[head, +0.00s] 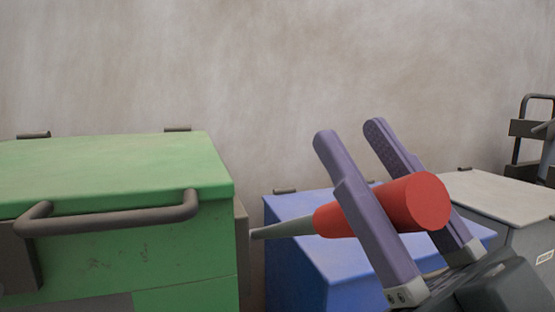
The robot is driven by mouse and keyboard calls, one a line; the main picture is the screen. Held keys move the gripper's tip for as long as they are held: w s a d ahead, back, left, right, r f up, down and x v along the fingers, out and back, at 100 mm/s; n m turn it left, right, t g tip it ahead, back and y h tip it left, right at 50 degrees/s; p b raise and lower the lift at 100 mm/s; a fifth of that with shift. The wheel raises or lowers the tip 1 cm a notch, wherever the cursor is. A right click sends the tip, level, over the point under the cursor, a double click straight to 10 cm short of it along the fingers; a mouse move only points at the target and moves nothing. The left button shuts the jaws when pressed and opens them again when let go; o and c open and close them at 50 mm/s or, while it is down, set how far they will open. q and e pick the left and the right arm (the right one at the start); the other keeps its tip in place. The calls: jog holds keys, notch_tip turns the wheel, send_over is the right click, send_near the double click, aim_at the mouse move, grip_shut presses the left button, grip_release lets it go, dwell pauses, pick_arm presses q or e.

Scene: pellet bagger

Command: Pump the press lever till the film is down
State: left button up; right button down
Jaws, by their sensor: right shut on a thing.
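The press lever is a grey rod (282,229) with a thick red grip (413,203) at its right end. It lies nearly level, rising a little to the right. My right gripper (350,128) comes in from the lower right, its two purple fingers on either side of the red grip, shut on it. The fingertips stick out above the grip. The rod's left end meets the side of the green box, and its joint there is hard to see. The film is not in view. My left gripper is not in view.
A large green box (110,165) with a dark bar handle (120,215) fills the left. A blue box (300,262) stands behind the lever. A grey box (505,200) and a dark rack (530,130) are at the right. A bare wall is behind.

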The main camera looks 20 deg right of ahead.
jog(key=shift+y, duration=0.3)
jog(key=c, duration=0.5)
grip_release()
jog(key=v, duration=1)
jog(key=shift+r+b, duration=0.1)
jog(key=shift+b, duration=0.25)
